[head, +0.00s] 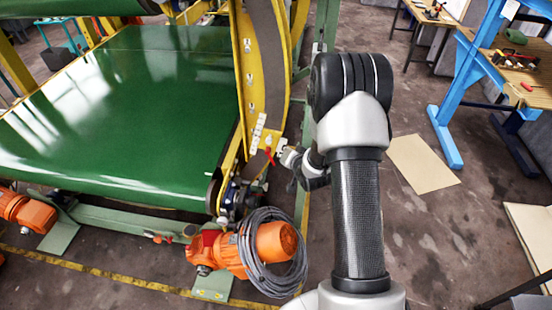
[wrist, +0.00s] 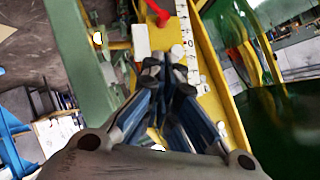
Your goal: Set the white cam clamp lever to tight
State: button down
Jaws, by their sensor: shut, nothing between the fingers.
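My gripper (wrist: 168,80) is shut and empty, its dark fingertips close together in front of a yellow frame plate. In the head view my gripper (head: 288,157) is small, beside the yellow frame, and its fingertips are hard to make out. A white block (wrist: 141,42), which looks like the white cam clamp lever, stands just beyond and left of the fingertips in the wrist view. I cannot tell whether they touch it, or which way it is set. A red lever (wrist: 158,12) sits just above it, and also shows in the head view (head: 269,156).
A white marked strip (wrist: 188,45) runs along the yellow plate. The green conveyor belt (head: 130,100) lies left. An orange motor (head: 275,243) with coiled grey cable (head: 248,262) stands below. A blue-legged workbench (head: 445,135) is at right; the floor between is mostly open.

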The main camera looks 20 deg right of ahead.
jog(key=s+f+m+t+p, duration=0.2)
jog(key=s+f+m, duration=0.2)
jog(key=f, duration=0.7)
jog(key=shift+s+d+t, duration=0.4)
jog(key=shift+s, duration=0.15)
jog(key=a+b+x, duration=0.1)
jog(key=b+x, duration=0.2)
jog(key=x, duration=1.1)
jog(key=shift+d, duration=0.3)
jog(key=shift+f+m+b, duration=0.3)
jog(key=shift+b, duration=0.15)
